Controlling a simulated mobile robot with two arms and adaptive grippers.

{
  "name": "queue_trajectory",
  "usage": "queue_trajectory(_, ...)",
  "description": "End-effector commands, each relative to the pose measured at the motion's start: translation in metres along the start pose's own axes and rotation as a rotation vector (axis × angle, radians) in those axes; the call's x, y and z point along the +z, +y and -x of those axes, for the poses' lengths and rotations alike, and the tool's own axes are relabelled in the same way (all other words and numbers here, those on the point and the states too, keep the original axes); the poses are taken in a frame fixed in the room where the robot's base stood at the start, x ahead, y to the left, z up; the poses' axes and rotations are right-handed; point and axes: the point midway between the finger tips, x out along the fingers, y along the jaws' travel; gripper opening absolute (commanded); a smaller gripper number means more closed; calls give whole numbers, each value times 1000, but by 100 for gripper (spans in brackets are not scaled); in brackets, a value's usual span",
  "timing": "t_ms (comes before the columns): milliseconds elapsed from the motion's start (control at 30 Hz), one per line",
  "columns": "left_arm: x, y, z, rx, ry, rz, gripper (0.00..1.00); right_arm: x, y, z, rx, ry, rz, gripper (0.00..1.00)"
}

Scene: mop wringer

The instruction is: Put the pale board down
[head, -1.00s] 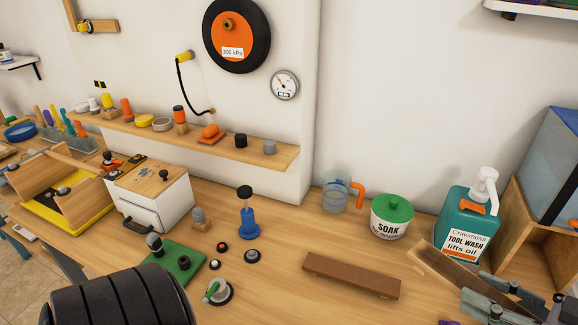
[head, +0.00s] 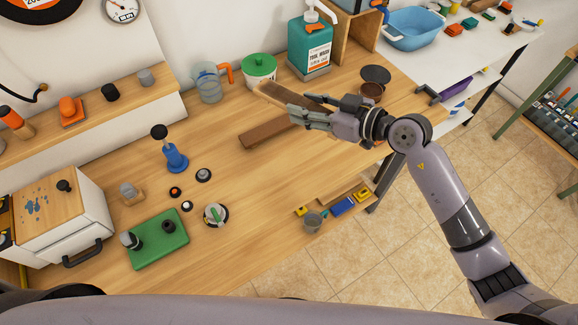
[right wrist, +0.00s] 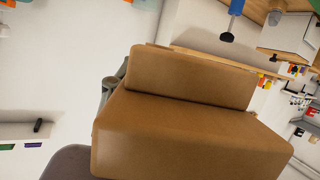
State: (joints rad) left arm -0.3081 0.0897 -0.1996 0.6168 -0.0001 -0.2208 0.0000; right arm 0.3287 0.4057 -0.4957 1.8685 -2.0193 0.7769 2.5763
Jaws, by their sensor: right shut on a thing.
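The pale board (head: 280,103) is a light brown plank in the head view, held tilted at the back right of the bench. My right gripper (head: 312,112) is shut on its near right end. I cannot tell whether its underside touches the bench. A brown stepped block (right wrist: 190,130), seemingly the held board up close, fills the middle of the right wrist view and hides most of the gripper. A darker brown board (head: 268,133) lies flat on the bench (head: 240,190), just left of and below the gripper. My left gripper is not in view.
A white tub with green lid (head: 259,72) and a teal bottle (head: 310,48) stand behind the held board. Bench in front of the darker board is clear.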

Motion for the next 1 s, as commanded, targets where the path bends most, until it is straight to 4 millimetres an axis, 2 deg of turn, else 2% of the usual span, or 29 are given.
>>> queue_trajectory(300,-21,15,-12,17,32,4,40,80,0,-24,1,-6,-5,11)
queue_trajectory(500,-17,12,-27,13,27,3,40,127,0,-39,0,-3,-5,11)
queue_trajectory(767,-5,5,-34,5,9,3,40,150,0,-46,1,-2,-2,11)
queue_trajectory(1000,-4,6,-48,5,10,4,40,183,0,-56,1,-2,-4,11)
